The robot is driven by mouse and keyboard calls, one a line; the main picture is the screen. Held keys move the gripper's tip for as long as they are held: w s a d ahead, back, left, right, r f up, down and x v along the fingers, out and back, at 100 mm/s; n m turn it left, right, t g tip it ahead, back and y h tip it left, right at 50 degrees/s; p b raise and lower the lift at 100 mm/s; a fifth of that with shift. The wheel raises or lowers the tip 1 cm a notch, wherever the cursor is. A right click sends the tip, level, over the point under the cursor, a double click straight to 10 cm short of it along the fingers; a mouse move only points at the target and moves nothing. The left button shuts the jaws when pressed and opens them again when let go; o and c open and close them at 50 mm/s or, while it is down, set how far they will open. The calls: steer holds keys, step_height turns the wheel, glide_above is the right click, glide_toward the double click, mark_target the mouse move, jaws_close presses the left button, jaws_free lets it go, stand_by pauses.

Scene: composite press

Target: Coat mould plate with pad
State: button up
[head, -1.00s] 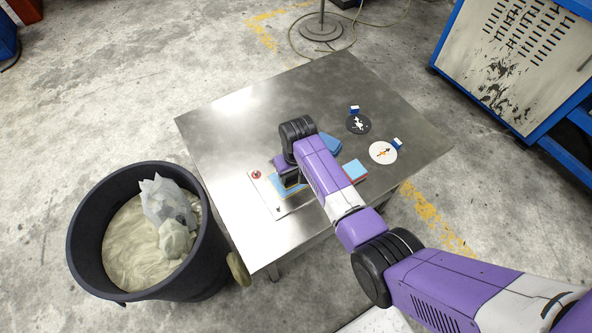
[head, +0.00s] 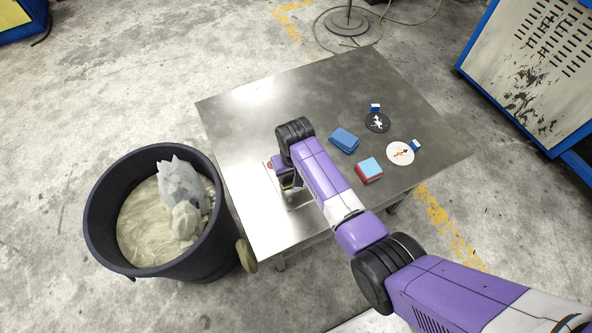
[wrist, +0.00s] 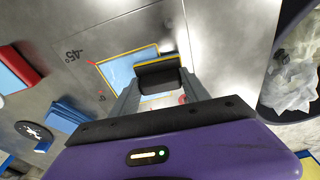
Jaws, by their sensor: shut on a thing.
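My gripper (wrist: 161,80) points down at the table, and its two grey fingers are shut on a dark pad (wrist: 158,73) with a thin yellow edge. The mould plate (wrist: 118,70) is a light blue square with a yellow border. The pad is over the plate in the wrist view and hides part of it; I cannot tell whether they touch. In the head view my gripper (head: 289,181) is above a pale board (head: 299,199) at the table's left side, and my arm hides most of the plate.
The metal table (head: 262,105) also carries a blue block (head: 343,139), a red block with light blue top (head: 369,170), a black disc (head: 377,122) and a white disc (head: 400,153). A dark bin (head: 98,222) stands left of the table. The table's back is clear.

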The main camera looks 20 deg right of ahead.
steer(key=shift+w+a+f+b, duration=0.1)
steer(key=shift+w+f+b, duration=0.05)
steer(key=shift+w+b, duration=0.45)
steer(key=shift+w+d+r+p, duration=0.1)
steer(key=shift+d+p, duration=0.05)
steer(key=shift+d, duration=0.6)
steer(key=shift+d+r+p, duration=0.1)
steer(key=shift+d+p, duration=0.05)
steer(key=shift+d, duration=0.55)
steer(key=shift+w+d+f, duration=0.1)
steer(key=shift+d, duration=2.9)
steer(key=shift+a, duration=0.1)
steer(key=shift+a, duration=1.15)
steer(key=shift+s+a+p, duration=0.2)
steer(key=shift+a+p, duration=0.3)
steer(key=shift+a, duration=2.7)
